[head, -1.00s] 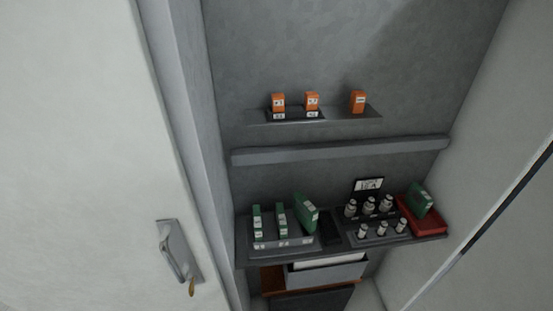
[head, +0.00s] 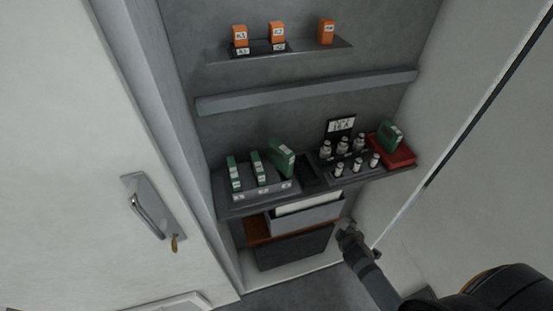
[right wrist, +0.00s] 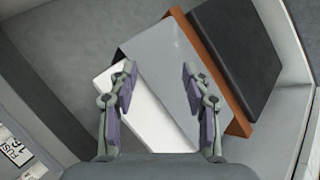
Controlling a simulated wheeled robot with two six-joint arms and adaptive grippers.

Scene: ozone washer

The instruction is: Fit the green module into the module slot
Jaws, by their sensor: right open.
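Several green modules show in the head view. Two narrow ones, the left module (head: 234,173) and the middle module (head: 258,168), stand upright in a grey slotted holder (head: 262,192) on the lower shelf. A larger green module (head: 282,156) leans at the holder's right end; I cannot tell whether it sits in a slot. Another green module (head: 390,136) stands tilted on a red box (head: 399,155) at the shelf's right end. My right gripper (head: 346,228) is below and in front of the shelf, apart from every module. It is open and empty in the right wrist view (right wrist: 159,72).
Orange boxes (head: 277,32) stand on the upper shelf. A grey bin (head: 306,217) with white contents is below the lower shelf. A door handle (head: 148,212) is at left; the right wall is close.

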